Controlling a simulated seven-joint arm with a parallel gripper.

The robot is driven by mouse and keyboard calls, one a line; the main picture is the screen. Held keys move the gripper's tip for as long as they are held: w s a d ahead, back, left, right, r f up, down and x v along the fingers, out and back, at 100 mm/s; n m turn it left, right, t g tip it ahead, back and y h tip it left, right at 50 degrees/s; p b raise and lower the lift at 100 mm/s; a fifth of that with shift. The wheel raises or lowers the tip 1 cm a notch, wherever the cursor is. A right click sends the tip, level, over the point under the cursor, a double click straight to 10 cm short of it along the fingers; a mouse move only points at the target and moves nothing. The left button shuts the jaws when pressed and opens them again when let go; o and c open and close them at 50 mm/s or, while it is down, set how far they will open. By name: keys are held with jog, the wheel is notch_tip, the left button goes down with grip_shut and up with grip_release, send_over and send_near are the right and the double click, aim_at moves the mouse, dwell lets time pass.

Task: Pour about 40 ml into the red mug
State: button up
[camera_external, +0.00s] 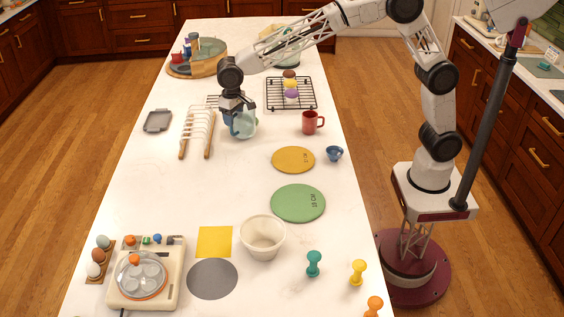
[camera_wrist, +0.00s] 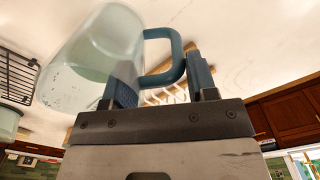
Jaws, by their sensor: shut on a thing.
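The red mug (camera_external: 311,122) stands upright on the white counter, right of my gripper in the external view. My gripper (camera_external: 232,109) is shut on the blue handle (camera_wrist: 172,52) of a clear jug. The jug (camera_external: 244,126) hangs below my gripper in the external view; I cannot tell whether its base touches the counter. In the wrist view the jug (camera_wrist: 92,62) fills the upper left and seems to hold pale liquid; its level is hard to judge. The red mug is not in the wrist view.
A black wire rack (camera_external: 291,94) with several coloured items stands behind the mug. A small blue cup (camera_external: 334,153) and a yellow disc (camera_external: 293,159) lie in front of it. A wooden dish rack (camera_external: 197,131) stands left of the jug. The counter between jug and mug is clear.

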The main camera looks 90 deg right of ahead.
jog(key=s+d+f, duration=0.1)
jog(key=s+f, duration=0.1)
jog(key=s, duration=0.8)
jog(key=s+d+f, duration=0.1)
jog(key=s+f, duration=0.2)
jog(key=s, duration=0.7)
jog(key=shift+s+f, duration=0.2)
jog(key=shift+d, duration=0.15)
